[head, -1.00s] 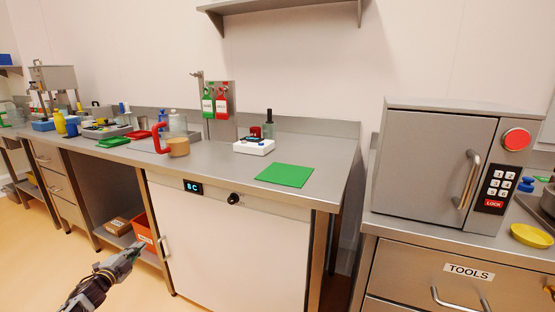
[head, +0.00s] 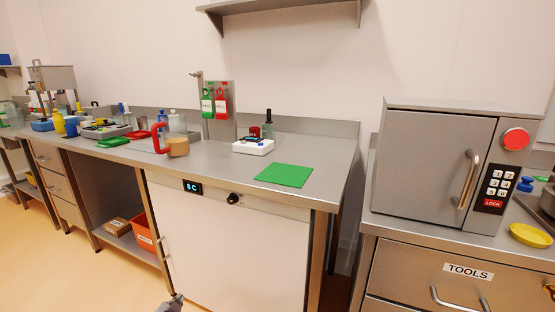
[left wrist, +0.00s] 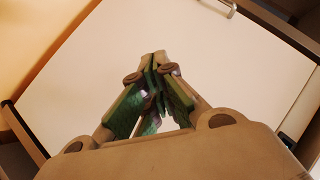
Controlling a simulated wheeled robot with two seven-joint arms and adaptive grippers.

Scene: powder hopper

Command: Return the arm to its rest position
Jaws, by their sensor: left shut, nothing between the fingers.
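My left gripper (head: 172,302) shows only as a small grey tip at the bottom edge of the head view, low in front of the white fridge door (head: 235,255). In the left wrist view the left gripper (left wrist: 158,62) is shut, its green-padded fingers meeting with nothing between them. Behind it in that view is the pale door panel (left wrist: 230,70) with a handle at the top. I cannot tell how far the fingers are from the door. My right gripper is not in view.
The steel counter (head: 225,165) holds a jug with a red handle (head: 177,147), a green mat (head: 284,175) and a white device (head: 253,147). An orange bin (head: 144,235) sits on the low shelf. A grey locked cabinet (head: 430,165) stands at right. The floor at left is clear.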

